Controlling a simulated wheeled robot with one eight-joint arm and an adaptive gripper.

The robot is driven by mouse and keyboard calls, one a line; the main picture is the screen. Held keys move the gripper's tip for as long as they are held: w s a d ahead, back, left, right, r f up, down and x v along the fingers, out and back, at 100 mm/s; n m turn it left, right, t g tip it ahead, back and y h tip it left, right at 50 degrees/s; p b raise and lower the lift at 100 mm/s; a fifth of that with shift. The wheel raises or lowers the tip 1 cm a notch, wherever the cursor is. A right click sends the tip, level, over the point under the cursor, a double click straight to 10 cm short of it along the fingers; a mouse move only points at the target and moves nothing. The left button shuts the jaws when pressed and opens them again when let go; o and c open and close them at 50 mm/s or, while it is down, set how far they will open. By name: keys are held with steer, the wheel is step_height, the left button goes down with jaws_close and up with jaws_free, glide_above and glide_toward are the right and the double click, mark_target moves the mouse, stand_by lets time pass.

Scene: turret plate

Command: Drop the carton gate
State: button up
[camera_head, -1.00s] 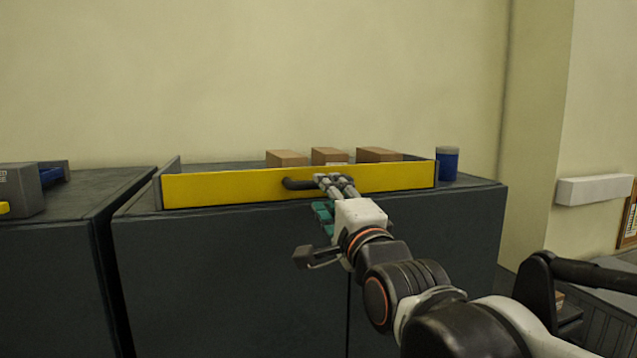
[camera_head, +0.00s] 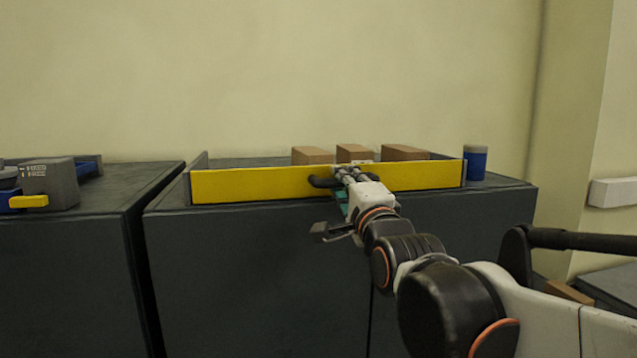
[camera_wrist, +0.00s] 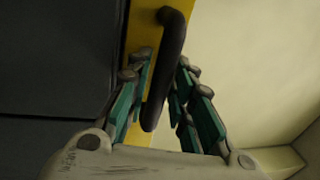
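The carton gate is a long yellow panel (camera_head: 250,184) standing upright along the front of the dark cabinet top. It also shows in the wrist view (camera_wrist: 143,35). Its black bar handle (camera_head: 322,182) sits near the middle of the panel and runs between my fingers in the wrist view (camera_wrist: 168,60). My gripper (camera_head: 345,176) is at the right part of the handle. In the wrist view my fingers (camera_wrist: 164,78) stand one on each side of the handle, with narrow gaps visible, so it looks open around the bar. Several brown cartons, including one (camera_head: 312,156), sit behind the gate.
A blue can with a grey top (camera_head: 475,162) stands just right of the gate. A second dark cabinet (camera_head: 60,270) is at left, bearing a grey box with a yellow tab (camera_head: 50,182). A white wall-mounted box (camera_head: 612,192) is at right.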

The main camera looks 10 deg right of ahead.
jaws_close()
steer(key=shift+f+b, duration=0.2)
steer(key=shift+b, duration=0.15)
